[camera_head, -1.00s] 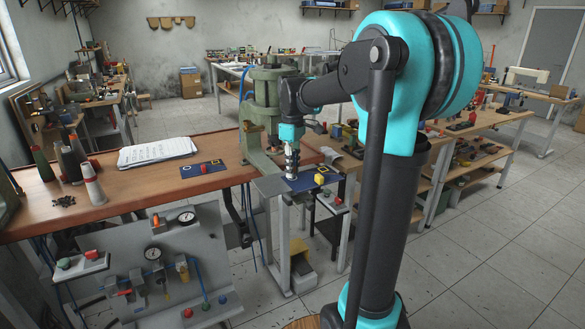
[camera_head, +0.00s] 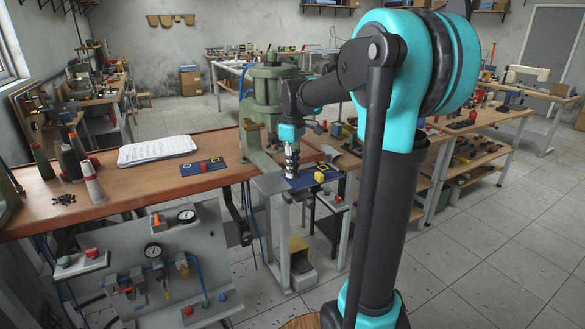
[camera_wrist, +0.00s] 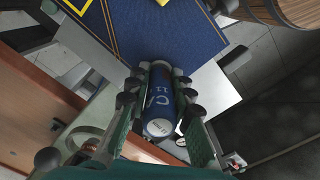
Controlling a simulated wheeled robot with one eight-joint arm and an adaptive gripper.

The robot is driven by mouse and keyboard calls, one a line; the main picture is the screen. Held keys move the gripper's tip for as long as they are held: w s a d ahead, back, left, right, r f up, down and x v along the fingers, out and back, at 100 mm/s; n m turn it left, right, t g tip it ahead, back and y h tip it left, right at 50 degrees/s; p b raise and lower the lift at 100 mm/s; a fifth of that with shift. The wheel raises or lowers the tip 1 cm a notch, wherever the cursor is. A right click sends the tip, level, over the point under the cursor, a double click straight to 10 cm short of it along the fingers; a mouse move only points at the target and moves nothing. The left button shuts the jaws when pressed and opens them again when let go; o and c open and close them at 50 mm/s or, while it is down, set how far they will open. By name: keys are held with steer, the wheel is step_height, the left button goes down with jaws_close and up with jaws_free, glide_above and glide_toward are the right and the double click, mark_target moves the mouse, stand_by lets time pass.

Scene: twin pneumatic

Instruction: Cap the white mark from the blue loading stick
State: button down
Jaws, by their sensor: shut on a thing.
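My gripper (camera_head: 291,172) points down over the near side of the small stand beside the press. It is shut on a blue cylinder (camera_wrist: 160,98) with white lettering and a pale end, which shows between the fingers in the wrist view. A blue mat (camera_head: 302,183) lies on the stand, and it also shows in the wrist view (camera_wrist: 150,30) with yellow lines. A yellow block (camera_head: 319,178) sits on this mat, right of my gripper. I see no white mark on this mat; the gripper and cylinder cover part of it. I cannot tell whether the cylinder touches the mat.
A green press (camera_head: 265,100) stands close behind my gripper. A second blue mat (camera_head: 196,169) with a white mark and a yellow outline lies on the wooden bench (camera_head: 130,190). Papers (camera_head: 157,150) and cones (camera_head: 91,182) are further left. A gauge panel (camera_head: 170,250) stands in front.

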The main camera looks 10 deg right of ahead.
stand_by(0.5)
steer(key=shift+r, duration=2.95)
steer(key=shift+a, duration=0.1)
